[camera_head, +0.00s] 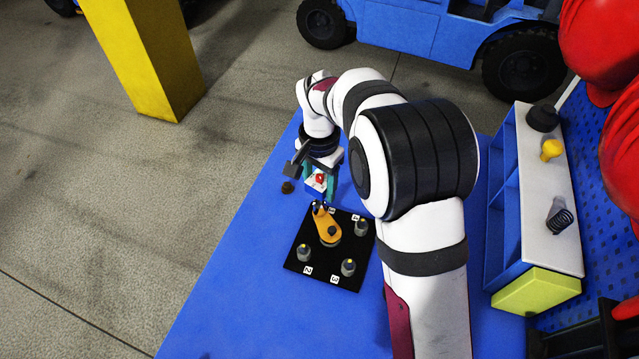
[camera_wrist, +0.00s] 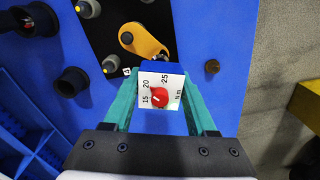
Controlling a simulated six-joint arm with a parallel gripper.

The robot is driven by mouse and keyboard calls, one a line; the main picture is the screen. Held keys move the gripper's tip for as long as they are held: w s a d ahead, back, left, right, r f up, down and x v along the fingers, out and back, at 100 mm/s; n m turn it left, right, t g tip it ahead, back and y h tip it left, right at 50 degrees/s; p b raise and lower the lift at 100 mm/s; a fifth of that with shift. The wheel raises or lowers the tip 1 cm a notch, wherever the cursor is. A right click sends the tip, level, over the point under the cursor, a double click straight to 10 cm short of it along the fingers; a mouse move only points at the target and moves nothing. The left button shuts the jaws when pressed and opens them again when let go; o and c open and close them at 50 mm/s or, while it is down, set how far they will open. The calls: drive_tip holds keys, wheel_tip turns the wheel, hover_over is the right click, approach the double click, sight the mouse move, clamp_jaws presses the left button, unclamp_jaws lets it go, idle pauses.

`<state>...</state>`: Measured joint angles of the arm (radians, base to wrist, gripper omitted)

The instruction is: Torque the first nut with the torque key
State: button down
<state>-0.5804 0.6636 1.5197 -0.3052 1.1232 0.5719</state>
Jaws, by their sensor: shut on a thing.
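My gripper (camera_head: 319,186) is shut on the torque key (camera_wrist: 160,92), a white-faced block with a red knob and marks 15, 20, 25 and Nm. It also shows in the head view (camera_head: 316,182), between the teal fingers. The key is over the far edge of the black plate (camera_head: 296,255), near label 1 (camera_head: 331,210). The first nut is hidden or cannot be made out behind the key; whether the key touches it I cannot tell. An orange arm (camera_head: 327,228) lies mid-plate. Nuts with yellow tips stand by label 2 (camera_head: 304,251), label 3 (camera_head: 348,266) and label 4 (camera_head: 360,228).
A small brown piece (camera_head: 287,187) lies on the blue table (camera_head: 230,290), left of my gripper. Dark cups (camera_wrist: 72,82) stand at left in the wrist view. The table's front left is clear.

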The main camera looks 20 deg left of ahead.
sight(320, 177)
drive_tip(key=shift+r, duration=1.9)
drive_tip(key=shift+r, duration=1.5)
